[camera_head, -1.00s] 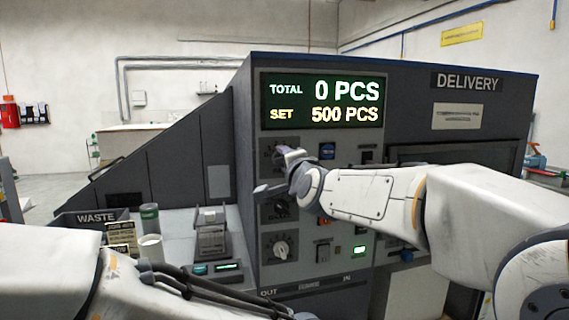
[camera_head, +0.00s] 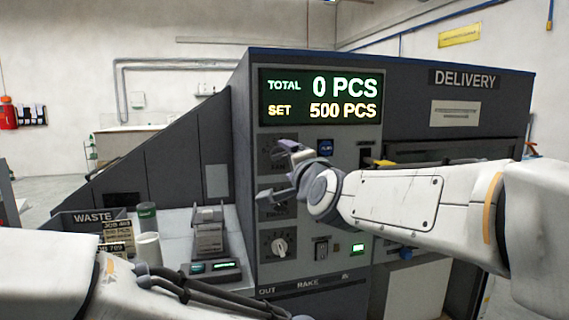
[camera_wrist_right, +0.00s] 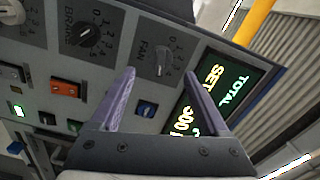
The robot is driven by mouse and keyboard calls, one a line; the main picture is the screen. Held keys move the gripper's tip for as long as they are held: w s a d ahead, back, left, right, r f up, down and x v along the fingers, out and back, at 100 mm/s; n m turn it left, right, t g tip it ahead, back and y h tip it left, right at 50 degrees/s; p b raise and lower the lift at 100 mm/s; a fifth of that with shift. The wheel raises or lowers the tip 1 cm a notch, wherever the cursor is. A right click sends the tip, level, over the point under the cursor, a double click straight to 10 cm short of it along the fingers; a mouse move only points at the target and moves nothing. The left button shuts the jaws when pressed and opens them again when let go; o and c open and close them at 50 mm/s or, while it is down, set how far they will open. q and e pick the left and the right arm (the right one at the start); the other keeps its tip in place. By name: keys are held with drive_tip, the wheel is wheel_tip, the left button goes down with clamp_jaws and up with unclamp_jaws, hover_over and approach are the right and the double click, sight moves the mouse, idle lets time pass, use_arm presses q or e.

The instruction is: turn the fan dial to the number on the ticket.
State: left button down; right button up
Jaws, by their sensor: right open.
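The fan dial (camera_wrist_right: 163,62), a pale lever knob on a plate marked FAN with numbers around it, shows in the wrist view between my right gripper's fingertips. My right gripper (camera_wrist_right: 160,74) is open, with its two purple-grey fingers on either side of the dial; I cannot tell whether they touch it. In the head view my right gripper (camera_head: 276,172) is in front of the panel's upper left and hides most of the dial.
A brake dial (camera_wrist_right: 85,35) is beside the fan dial, and another dial (camera_head: 280,244) is lower on the panel. The display (camera_head: 320,97) reads TOTAL 0 PCS, SET 500 PCS. A white cup (camera_head: 148,248) and a small device (camera_head: 209,240) stand on the left counter.

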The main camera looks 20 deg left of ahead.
drive_tip(key=v, duration=0.5)
drive_tip(key=w+d+f+n+g+h, duration=0.1)
drive_tip(key=d+f+n+g+h, duration=0.15)
drive_tip(key=d+f, duration=0.65)
drive_tip(key=w+d+f+n+g+h, duration=0.1)
drive_tip(key=d+f+n+g+h, duration=0.15)
drive_tip(key=d+f, duration=0.65)
drive_tip(key=s+d+f+n+g+h, duration=0.2)
drive_tip(key=s+d+f+g+h, duration=0.15)
drive_tip(key=s+d+f, duration=0.65)
drive_tip(key=s+d+f+n+g+h, duration=0.15)
drive_tip(key=s+d+f+g, duration=0.25)
drive_tip(key=s+d+f, duration=0.55)
drive_tip(key=s+a+r+n+g+p, duration=0.1)
drive_tip(key=s+a+r+n+p, duration=0.2)
drive_tip(key=s+a+r+p, duration=0.2)
drive_tip(key=s+a+r+n+g+y+p, duration=0.1)
drive_tip(key=s+a+r+n+p, duration=0.3)
drive_tip(key=a+r, duration=0.4)
drive_tip(key=s+a+p, duration=0.1)
drive_tip(key=a, duration=0.2)
drive_tip(key=shift+s+a+r, duration=0.2)
drive_tip(key=shift+s+r, duration=0.1)
drive_tip(key=shift+r, duration=0.1)
